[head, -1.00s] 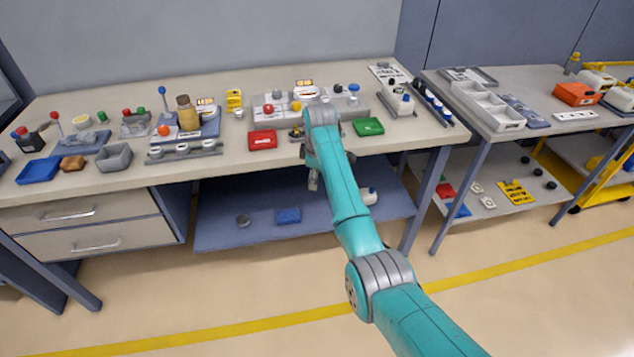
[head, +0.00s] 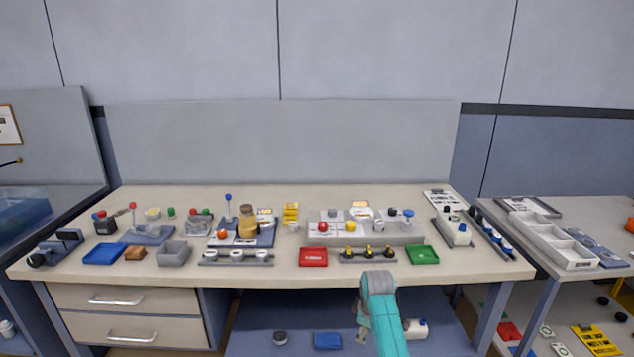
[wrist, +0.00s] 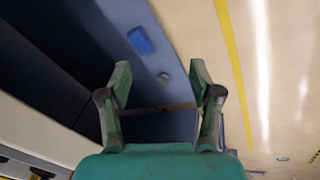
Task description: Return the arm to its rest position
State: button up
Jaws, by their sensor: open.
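My teal arm (head: 385,320) shows at the bottom of the head view, right of centre, in front of the bench's front edge. Its grey joint (head: 378,283) is just below the bench top. Only a small part of the wrist end shows there. In the wrist view my gripper (wrist: 160,80) has its two green fingers spread wide apart. Nothing is between them. They point over the blue lower shelf (wrist: 118,20) and the floor.
The bench top (head: 285,277) holds a red tray (head: 313,257), a green tray (head: 422,254), a blue tray (head: 103,254) and several fixtures. A blue block (head: 327,340) lies on the lower shelf. A side table (head: 520,245) with a divided white tray (head: 553,241) stands at right.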

jog(key=s+d+f+m+t, duration=0.2)
jog(key=s+f+m+t, duration=0.2)
jog(key=s+f, duration=1.6)
jog(key=s+m+t, duration=0.2)
jog(key=s, duration=1)
jog(key=s+r+m+t, duration=0.1)
jog(key=s+r, duration=0.2)
jog(key=s, duration=0.3)
jog(key=s+d+r+m+t, duration=0.1)
jog(key=s+r, duration=0.2)
jog(key=s, duration=0.4)
jog(key=s+r+m+t, duration=0.1)
jog(key=s+r, duration=0.2)
jog(key=s, duration=0.3)
jog(key=s+r+m+t, duration=0.1)
jog(key=s+r, duration=0.5)
jog(key=r, duration=0.4)
jog(key=s+r+m+t, duration=0.1)
jog(key=s+r+m, duration=0.1)
jog(key=s+r, duration=0.5)
notch_tip(320, 180, up, 3)
jog(key=shift+s+d+r+t, duration=0.15)
jog(key=shift+s+d+t, duration=0.05)
jog(key=shift+t, duration=0.2)
